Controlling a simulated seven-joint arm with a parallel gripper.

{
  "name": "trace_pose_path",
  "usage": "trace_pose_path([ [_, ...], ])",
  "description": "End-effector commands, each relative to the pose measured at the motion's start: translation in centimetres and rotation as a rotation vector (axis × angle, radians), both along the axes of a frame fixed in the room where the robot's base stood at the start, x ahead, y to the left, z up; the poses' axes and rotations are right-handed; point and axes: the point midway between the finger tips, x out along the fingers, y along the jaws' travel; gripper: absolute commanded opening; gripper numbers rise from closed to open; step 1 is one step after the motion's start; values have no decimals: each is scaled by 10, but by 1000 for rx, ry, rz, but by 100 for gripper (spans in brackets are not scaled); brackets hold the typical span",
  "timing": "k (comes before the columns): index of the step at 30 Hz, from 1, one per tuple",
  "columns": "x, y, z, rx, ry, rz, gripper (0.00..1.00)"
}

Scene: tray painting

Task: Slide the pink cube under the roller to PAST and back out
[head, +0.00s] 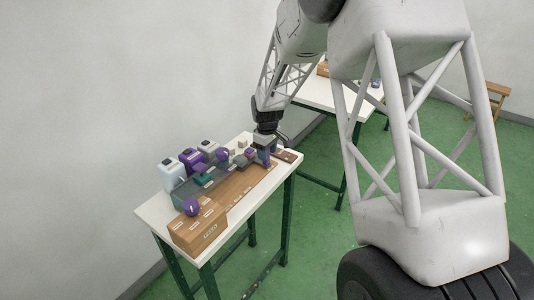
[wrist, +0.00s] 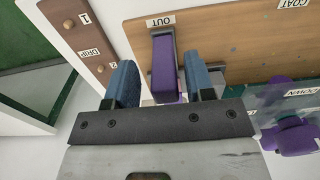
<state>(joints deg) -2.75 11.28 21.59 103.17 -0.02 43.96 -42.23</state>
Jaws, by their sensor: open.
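My gripper (head: 265,146) is low over the far end of the wooden board (head: 233,192) in the head view. In the wrist view its two blue fingers (wrist: 163,84) stand apart, one on each side of a purple bar (wrist: 166,72) in a grey bracket beside the OUT label (wrist: 161,21). I cannot tell whether the fingers touch the bar. A teal see-through part (wrist: 277,97) marked DOWN, with purple knobs (wrist: 296,138), is at the right; it may be the roller's housing. I cannot pick out the pink cube for certain, nor the PAST mark.
A brown strip (wrist: 87,34) marked DRIP lies left of the board. In the head view, a white jug (head: 172,177), a purple jug (head: 190,158) and a grey one (head: 209,149) line the table's back edge. A purple ball (head: 191,207) is at the near end.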

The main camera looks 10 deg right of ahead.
Motion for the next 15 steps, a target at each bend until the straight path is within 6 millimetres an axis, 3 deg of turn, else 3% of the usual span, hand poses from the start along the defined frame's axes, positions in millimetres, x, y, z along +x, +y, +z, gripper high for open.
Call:
trace_pose_path([
  [15,1,-1,60,0,-3,0,49],
])
